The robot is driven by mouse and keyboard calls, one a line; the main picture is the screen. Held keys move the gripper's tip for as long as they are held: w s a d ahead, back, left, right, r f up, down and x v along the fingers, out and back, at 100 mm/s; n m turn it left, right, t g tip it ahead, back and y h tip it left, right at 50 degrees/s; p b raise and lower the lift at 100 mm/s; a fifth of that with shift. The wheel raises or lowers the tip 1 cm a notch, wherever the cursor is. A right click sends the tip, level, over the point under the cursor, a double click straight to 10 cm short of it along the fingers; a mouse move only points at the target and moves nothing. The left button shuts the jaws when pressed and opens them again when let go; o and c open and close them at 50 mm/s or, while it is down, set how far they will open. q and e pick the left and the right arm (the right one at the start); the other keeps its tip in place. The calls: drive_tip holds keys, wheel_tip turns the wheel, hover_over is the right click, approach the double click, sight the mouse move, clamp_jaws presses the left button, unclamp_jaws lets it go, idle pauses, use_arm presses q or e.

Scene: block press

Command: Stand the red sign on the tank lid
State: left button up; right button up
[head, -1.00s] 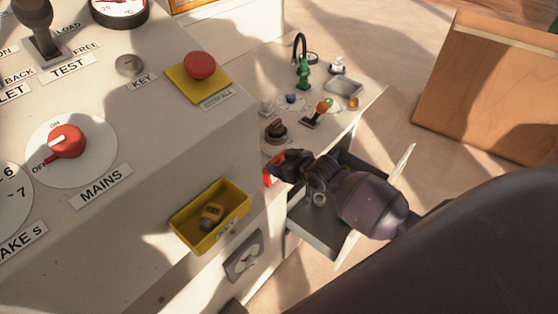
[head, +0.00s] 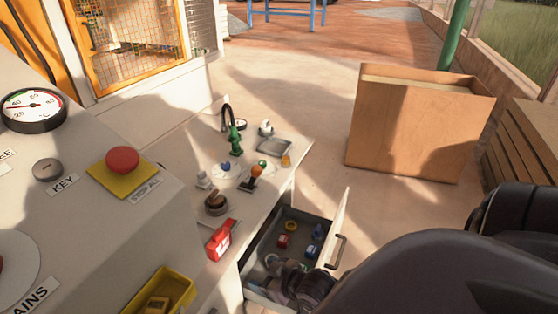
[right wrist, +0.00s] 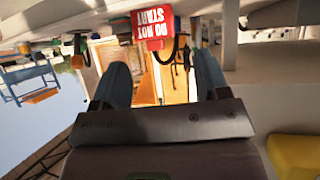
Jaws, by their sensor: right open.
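The red sign (head: 221,240) with white lettering stands near the front edge of the small bench top, by the open drawer. In the right wrist view the sign (right wrist: 153,27) reads "DO NOT START", appears upside down, and lies beyond the fingertips, in the gap between them. My right gripper (right wrist: 161,78) is open and empty. In the head view my right gripper (head: 280,266) is low over the drawer, right of and below the sign, apart from it. I cannot tell which part is the tank lid. My left gripper is out of view.
The open drawer (head: 262,236) holds several small coloured parts. A yellow bin (head: 176,283) hangs left. A wooden box (head: 410,125) stands behind right.

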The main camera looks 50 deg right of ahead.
drive_tip(key=s+a+f+h, duration=0.1)
drive_tip(key=s+a+f, duration=0.1)
drive_tip(key=s, duration=0.7)
drive_tip(key=shift+a+f+m+g+h, duration=0.15)
drive_tip(key=shift+f+m+g+h, duration=0.2)
drive_tip(key=shift+f, duration=0.5)
drive_tip(key=shift+c, duration=0.5)
